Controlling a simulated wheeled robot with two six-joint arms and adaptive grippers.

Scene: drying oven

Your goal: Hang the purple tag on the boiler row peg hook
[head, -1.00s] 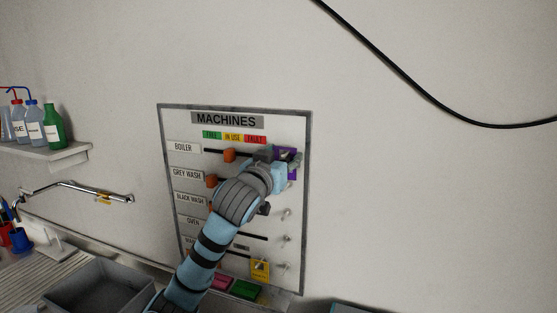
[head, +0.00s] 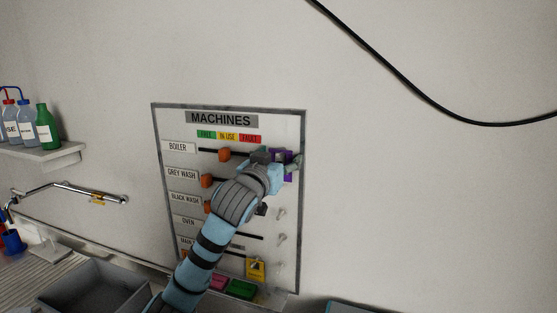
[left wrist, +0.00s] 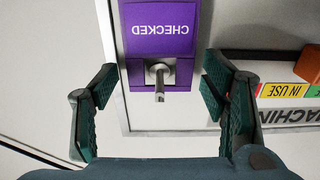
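The purple tag (left wrist: 160,35) reads CHECKED, upside down in the left wrist view. The metal peg hook (left wrist: 160,83) shows at the tag's hole end and appears to pass through it. In the head view the purple tag (head: 287,172) is at the right end of the boiler row, partly hidden by my left gripper (head: 282,160). In the left wrist view my left gripper (left wrist: 158,90) is open, one finger on each side of the tag, with visible gaps. My right gripper is not in view.
The MACHINES board (head: 222,119) is on the wall. Orange sliders (head: 224,155) sit on its rows, and bare pegs (head: 281,213) show lower down. A yellow tag (head: 255,268) hangs near the bottom. A grey basin (head: 92,287) and a bottle shelf (head: 45,151) are at left.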

